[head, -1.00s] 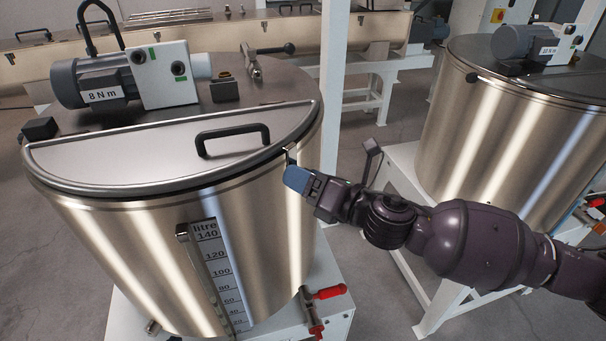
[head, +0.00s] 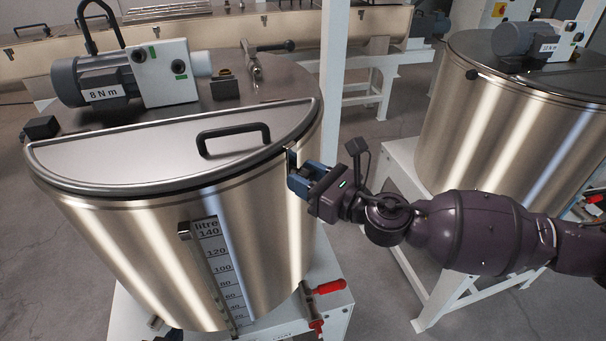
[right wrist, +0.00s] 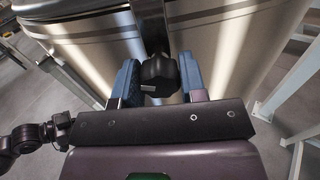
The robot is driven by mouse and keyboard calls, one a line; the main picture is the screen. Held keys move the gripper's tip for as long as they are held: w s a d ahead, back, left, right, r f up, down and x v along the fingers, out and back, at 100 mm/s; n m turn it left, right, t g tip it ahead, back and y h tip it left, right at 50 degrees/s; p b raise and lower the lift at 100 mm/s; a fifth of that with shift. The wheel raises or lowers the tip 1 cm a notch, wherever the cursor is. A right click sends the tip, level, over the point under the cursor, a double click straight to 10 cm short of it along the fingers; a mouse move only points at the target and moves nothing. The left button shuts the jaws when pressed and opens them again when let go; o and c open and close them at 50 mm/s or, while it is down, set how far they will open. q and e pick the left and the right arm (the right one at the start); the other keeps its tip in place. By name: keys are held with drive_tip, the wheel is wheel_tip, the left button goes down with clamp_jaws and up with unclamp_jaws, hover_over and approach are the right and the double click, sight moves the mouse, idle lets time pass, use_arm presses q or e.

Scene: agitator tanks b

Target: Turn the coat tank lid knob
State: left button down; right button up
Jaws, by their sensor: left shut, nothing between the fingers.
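The near steel tank (head: 130,240) carries a half-round hinged lid (head: 120,165) with a black handle (head: 232,138); the lid is down. In the right wrist view a black faceted knob (right wrist: 158,72) with a pale mark hangs from a dark bracket at the tank's rim. My right gripper (right wrist: 157,85) is open, its blue fingers on either side of the knob; the right finger looks closer to it. I cannot tell whether either finger touches. In the head view the right gripper (head: 297,178) is at the tank's right rim and hides the knob.
A second steel tank (head: 500,140) stands at the right on a white frame. A white post (head: 333,90) rises behind the near tank. A litre scale (head: 215,265) and a red-handled valve (head: 322,290) are on the near tank's front. A motor (head: 95,80) sits on top.

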clamp_jaws()
drive_tip(key=m, duration=0.6)
drive_tip(key=shift+m, duration=1)
drive_tip(key=m, duration=0.3)
drive_tip(key=shift+m, duration=0.3)
drive_tip(key=m, duration=0.4)
drive_tip(key=shift+m, duration=0.3)
